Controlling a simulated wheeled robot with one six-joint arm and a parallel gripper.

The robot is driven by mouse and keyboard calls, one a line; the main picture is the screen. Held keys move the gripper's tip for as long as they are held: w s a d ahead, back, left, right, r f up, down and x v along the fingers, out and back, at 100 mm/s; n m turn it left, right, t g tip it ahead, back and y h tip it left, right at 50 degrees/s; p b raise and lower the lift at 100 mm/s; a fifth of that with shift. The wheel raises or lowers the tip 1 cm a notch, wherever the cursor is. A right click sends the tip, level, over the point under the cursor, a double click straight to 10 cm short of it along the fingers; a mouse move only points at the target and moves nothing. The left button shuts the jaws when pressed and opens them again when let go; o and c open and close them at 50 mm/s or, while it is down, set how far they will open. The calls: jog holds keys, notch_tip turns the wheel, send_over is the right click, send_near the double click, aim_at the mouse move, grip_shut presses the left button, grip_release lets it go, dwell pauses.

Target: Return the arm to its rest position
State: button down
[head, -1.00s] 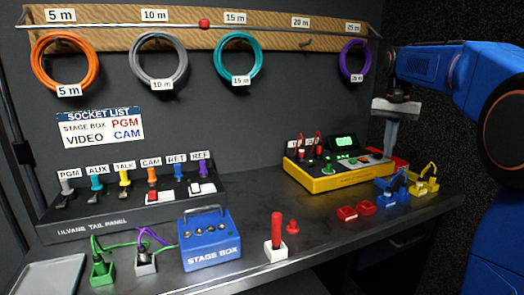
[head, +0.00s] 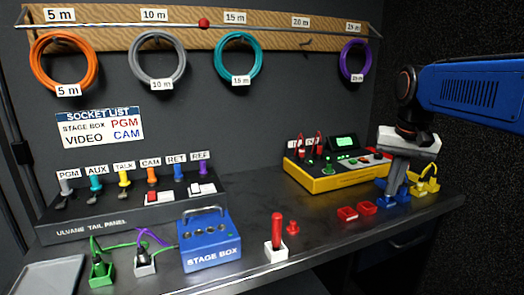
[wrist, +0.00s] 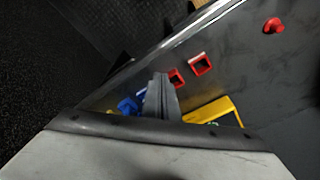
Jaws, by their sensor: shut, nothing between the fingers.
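My gripper (head: 396,178) hangs pointing down at the right end of the bench in the head view, in front of the blue and yellow connectors. Its grey fingers (wrist: 162,98) are together in the wrist view, with nothing between them. My blue arm reaches in from the right edge of the head view. The gripper partly hides the blue connector (head: 381,196), which also shows beside the fingers in the wrist view (wrist: 127,105). I cannot tell the exact height of the fingertips above the bench.
The yellow tester (head: 335,181) stands behind and left of the gripper. Two red sockets (head: 347,214) lie left of it, and a yellow connector (head: 426,185) right of it. The blue stage box (head: 209,250) and tail panel (head: 120,218) stand farther left. Bare bench lies front right.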

jog(key=s+a+f+n+t, duration=0.1)
jog(key=s+a+f+n, duration=0.1)
jog(key=s+f, duration=0.6)
jog(key=s+a+f+n+t, duration=0.1)
jog(key=s+a+f+n, duration=0.1)
jog(key=s+f, duration=0.7)
jog(key=s, duration=0.3)
jog(key=shift+s+a+t, duration=0.15)
jog(key=shift+s+t, duration=0.1)
jog(key=shift+t, duration=0.15)
